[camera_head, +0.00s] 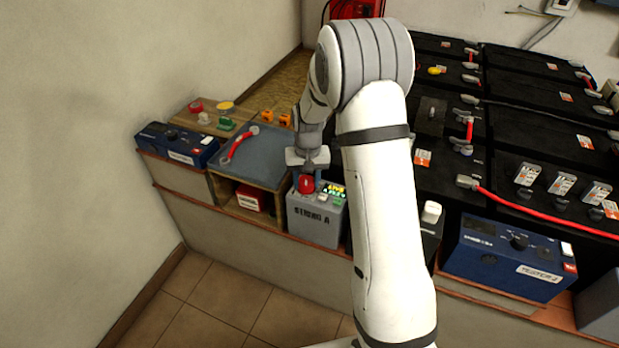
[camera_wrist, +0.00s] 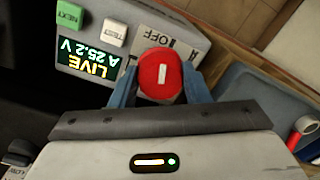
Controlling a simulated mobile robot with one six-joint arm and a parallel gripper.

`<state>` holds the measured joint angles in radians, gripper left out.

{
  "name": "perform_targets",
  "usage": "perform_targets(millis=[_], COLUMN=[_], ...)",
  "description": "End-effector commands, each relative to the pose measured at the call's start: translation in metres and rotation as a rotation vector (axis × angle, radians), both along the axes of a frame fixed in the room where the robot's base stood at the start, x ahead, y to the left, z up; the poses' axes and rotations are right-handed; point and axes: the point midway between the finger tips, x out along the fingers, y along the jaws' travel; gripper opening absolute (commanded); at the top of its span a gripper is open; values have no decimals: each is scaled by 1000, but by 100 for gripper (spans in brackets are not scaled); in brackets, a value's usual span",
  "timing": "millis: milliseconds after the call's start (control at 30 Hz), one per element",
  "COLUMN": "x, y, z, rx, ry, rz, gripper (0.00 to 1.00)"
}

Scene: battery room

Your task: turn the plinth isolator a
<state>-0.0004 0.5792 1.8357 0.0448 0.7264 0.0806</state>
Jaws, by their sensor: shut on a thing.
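The plinth isolator A is a grey box marked "STRING A" (camera_head: 315,226) at the front edge of the bench. On its top is a red round knob (camera_wrist: 161,75) with a white bar mark. The bar stands roughly upright in the wrist view, and a plate (camera_wrist: 165,32) with "OFF" lettering shows beside the knob. A lit display (camera_wrist: 85,60) reads "LIVE A 25.2 V". My gripper (camera_wrist: 160,88) is shut on the red knob, with one blue finger on each side. In the head view my gripper (camera_head: 306,180) reaches down onto the box top.
A green button (camera_wrist: 70,14) and a white button (camera_wrist: 115,33) sit close to the knob. Left of the box is a grey-blue tray (camera_head: 262,150) with a red-handled tool. Blue tester boxes (camera_head: 178,144) and black batteries stand on either side.

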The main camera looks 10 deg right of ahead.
Motion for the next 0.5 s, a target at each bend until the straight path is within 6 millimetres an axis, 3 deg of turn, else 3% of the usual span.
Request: perform_targets(millis=[500], x=[3], y=[0], z=[2], rx=[0], ry=[-9], rz=[-293], gripper=[20])
